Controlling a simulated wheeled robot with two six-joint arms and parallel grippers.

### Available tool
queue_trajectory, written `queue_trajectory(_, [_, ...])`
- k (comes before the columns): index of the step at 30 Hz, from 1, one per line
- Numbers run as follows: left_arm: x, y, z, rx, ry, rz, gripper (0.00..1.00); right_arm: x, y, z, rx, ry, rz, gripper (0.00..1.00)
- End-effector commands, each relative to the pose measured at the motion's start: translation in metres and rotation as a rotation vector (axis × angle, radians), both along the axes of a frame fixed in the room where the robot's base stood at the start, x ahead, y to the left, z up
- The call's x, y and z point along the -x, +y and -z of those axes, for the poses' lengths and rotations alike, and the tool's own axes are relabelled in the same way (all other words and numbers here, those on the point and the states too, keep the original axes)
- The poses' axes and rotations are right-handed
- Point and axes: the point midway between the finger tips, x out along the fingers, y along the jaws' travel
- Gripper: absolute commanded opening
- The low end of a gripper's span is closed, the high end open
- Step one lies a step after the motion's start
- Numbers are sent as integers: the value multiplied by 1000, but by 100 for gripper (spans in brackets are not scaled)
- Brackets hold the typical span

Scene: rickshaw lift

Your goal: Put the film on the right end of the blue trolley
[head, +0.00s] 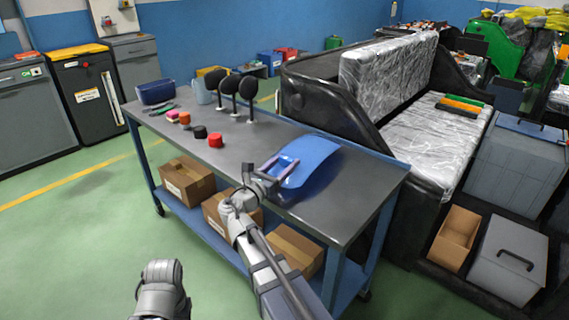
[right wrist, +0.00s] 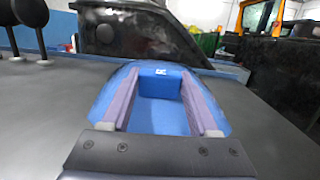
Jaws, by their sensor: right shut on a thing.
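The film (head: 310,158) is a curved, see-through blue sheet. It is over the right part of the top of the blue trolley (head: 345,205), which has a dark grey top and blue frame. My right gripper (head: 278,167) is shut on the film at its near left side. In the right wrist view, the blue film (right wrist: 160,84) shows between and around the two purple-grey fingers. I cannot tell whether the film touches the trolley top. The left gripper is not in view; only a grey part of my left arm shows at the bottom.
Black round-headed stands (head: 229,90), a red cap (head: 215,140) and a blue case (head: 155,92) stand on the trolley's left half. Cardboard boxes (head: 186,180) lie on its lower shelf. A black rickshaw with a wrapped seat (head: 425,145) stands close behind.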

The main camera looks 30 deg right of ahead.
Motion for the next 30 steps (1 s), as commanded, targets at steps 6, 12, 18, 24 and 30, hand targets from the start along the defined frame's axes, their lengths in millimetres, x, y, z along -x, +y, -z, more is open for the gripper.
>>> queue_trajectory(6, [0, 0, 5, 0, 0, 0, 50, 0, 0, 5, 0, 0, 0, 0])
queue_trajectory(12, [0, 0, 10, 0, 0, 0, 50, 0, 0, 10, 0, 0, 0, 0])
queue_trajectory(18, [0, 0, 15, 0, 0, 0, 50, 0, 0, 15, 0, 0, 0, 0])
queue_trajectory(24, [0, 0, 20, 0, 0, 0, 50, 0, 0, 20, 0, 0, 0, 0])
queue_trajectory(30, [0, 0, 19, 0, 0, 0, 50, 0, 0, 19, 0, 0, 0, 78])
